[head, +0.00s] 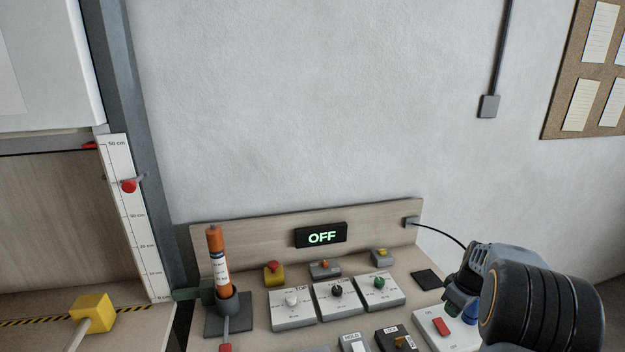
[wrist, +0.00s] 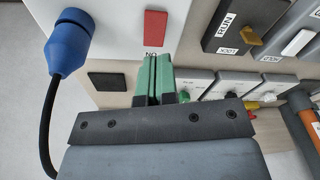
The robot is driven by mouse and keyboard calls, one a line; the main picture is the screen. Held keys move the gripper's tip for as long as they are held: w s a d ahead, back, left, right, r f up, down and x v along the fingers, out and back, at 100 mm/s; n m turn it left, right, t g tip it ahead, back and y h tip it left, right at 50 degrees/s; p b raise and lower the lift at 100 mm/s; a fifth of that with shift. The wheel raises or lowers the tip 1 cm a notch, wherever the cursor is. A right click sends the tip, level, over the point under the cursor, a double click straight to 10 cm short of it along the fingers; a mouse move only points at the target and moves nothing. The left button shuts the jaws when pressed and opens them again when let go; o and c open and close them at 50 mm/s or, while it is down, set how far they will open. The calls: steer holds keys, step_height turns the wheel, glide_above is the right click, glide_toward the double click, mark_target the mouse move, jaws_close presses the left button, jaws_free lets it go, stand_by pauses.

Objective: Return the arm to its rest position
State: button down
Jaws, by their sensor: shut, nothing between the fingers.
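My arm reaches in from the right in the head view, over the right end of the control desk (head: 262,303). My gripper (wrist: 153,78) shows in the wrist view with its two green fingers side by side, shut and empty. They point at the panel near a red rocker switch (wrist: 155,27). A bit of green finger shows beside my arm in the head view, but the arm hides most of the gripper there. A blue plug (wrist: 69,42) with a black cable is left of the fingers in the wrist view; I cannot tell any gap between them in depth.
The desk carries several knob boxes (head: 337,300), a red mushroom button (head: 274,272) and an orange cylinder (head: 217,258) in a holder. The display (head: 321,236) reads OFF. A ruler with a red marker (head: 128,186) stands left. The wall area above the desk is clear.

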steer(key=s+a+m, duration=0.1)
steer(key=s+a+f+m, duration=0.1)
steer(key=s+m, duration=0.1)
steer(key=shift+g, duration=0.4)
steer(key=s+a+r+m+t, duration=0.1)
steer(key=s+a+r, duration=0.3)
steer(key=a, duration=0.3)
steer(key=s+a+r+m+t, duration=0.1)
steer(key=s+a+r, duration=0.3)
steer(key=a, duration=0.3)
steer(key=s+a+r+t+h, duration=0.1)
steer(key=s+a+r+t, duration=0.1)
steer(key=s+a+r, duration=0.2)
steer(key=s+a, duration=0.2)
steer(key=a, duration=0.1)
steer(key=shift+s+r+m, duration=0.15)
steer(key=shift+s+m, duration=0.1)
steer(key=shift+m, duration=0.15)
steer(key=shift+a, duration=0.1)
